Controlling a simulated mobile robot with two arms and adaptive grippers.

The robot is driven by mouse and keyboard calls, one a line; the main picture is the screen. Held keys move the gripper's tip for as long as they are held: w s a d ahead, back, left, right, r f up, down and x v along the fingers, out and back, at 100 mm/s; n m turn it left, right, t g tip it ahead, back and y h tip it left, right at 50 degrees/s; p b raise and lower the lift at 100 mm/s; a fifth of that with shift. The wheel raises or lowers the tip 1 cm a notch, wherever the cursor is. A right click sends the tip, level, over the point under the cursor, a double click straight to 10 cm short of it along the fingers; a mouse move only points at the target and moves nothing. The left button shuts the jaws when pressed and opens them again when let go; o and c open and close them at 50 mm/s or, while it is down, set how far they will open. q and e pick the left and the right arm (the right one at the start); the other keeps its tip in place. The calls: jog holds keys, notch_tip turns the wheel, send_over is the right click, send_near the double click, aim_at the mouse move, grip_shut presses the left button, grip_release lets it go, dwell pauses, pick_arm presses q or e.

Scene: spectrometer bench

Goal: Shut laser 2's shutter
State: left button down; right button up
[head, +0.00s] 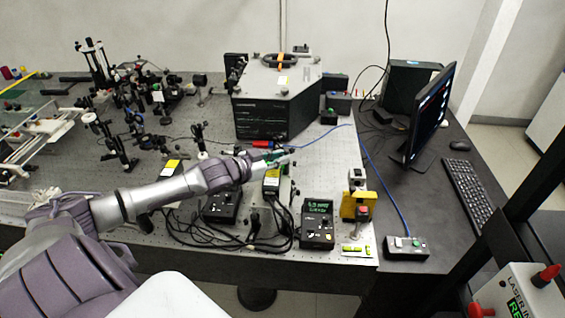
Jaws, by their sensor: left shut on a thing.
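My left gripper (280,158) reaches in from the left over the optical bench. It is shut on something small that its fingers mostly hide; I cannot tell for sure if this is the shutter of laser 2. A black and green box with a yellow label (271,181) stands just below the fingers, with cables running from its near end. A small red part (262,144) shows just behind the gripper. No label reading laser 2 is legible. My right gripper is not in view.
A large grey-topped instrument (277,95) stands behind the gripper. Two black controllers (317,224) (221,206) and loose cables lie in front. A yellow mount (354,206) stands right of them. A monitor (430,112), keyboard (469,195) and small switch box (406,248) are on the right desk.

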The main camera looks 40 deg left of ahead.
pick_arm(q)
jog(key=shift+s+a+n+t+h, duration=0.15)
jog(key=shift+a+n+t+h, duration=0.15)
jog(key=shift+n+t, duration=0.1)
jog(key=shift+b, duration=0.3)
jog(key=c, duration=1.1)
grip_release()
jog(key=shift+c, duration=0.2)
jog(key=shift+s, duration=0.15)
jog(key=v, duration=1.1)
jog(key=shift+s, duration=0.4)
